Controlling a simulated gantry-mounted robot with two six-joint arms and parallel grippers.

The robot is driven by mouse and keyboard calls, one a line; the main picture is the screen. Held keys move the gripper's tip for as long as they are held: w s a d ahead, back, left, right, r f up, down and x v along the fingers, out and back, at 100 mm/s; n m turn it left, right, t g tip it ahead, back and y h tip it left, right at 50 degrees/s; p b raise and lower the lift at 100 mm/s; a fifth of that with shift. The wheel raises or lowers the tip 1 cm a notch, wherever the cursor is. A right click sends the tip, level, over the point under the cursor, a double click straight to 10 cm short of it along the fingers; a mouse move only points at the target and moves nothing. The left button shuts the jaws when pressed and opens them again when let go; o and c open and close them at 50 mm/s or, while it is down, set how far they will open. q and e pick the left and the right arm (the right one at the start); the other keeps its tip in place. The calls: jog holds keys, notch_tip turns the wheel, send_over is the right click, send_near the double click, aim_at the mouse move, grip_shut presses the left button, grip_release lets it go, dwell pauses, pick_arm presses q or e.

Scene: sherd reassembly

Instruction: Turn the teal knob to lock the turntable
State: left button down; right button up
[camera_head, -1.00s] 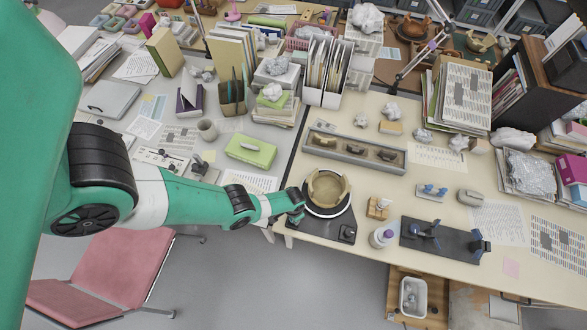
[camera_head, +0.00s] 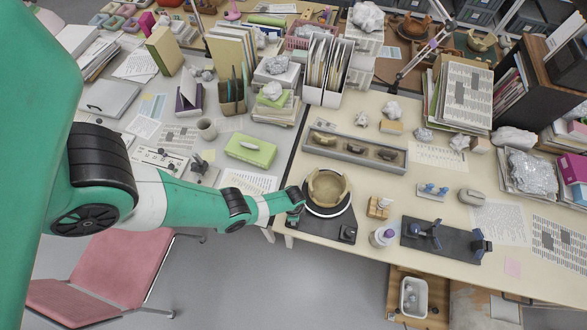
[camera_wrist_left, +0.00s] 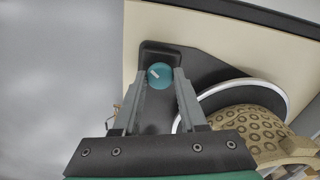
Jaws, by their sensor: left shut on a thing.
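The turntable (camera_head: 348,220) is a round disc with a pale rim on a dark base plate near the table's front edge. A tan, partly built pot (camera_head: 327,187) stands on it, its upper edge uneven. The wrist view shows the pot's patterned wall (camera_wrist_left: 245,125) at lower right. The teal knob (camera_wrist_left: 159,75) with a white mark sits on an arm of the dark base. My left gripper (camera_wrist_left: 159,78) is shut on the knob, one finger on each side. In the head view my left gripper (camera_head: 296,203) is at the turntable's left and the knob is hidden. My right gripper is out of view.
A grey tray of sherds (camera_head: 355,150) lies behind the turntable. A wooden block (camera_head: 379,207), a white bottle with a purple cap (camera_head: 382,237) and a dark plate with blue clamps (camera_head: 440,241) stand to the right. A green box (camera_head: 250,150) lies behind my left arm.

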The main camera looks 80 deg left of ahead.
pick_arm(q)
jog(key=m, duration=0.5)
jog(key=shift+m, duration=0.3)
jog(key=m, duration=0.4)
jog(key=shift+m, duration=0.4)
jog(key=shift+c, duration=2.2)
grip_release()
notch_tip(320, 180, up, 12)
jog(key=p, duration=1.1)
jog(key=shift+f, duration=0.15)
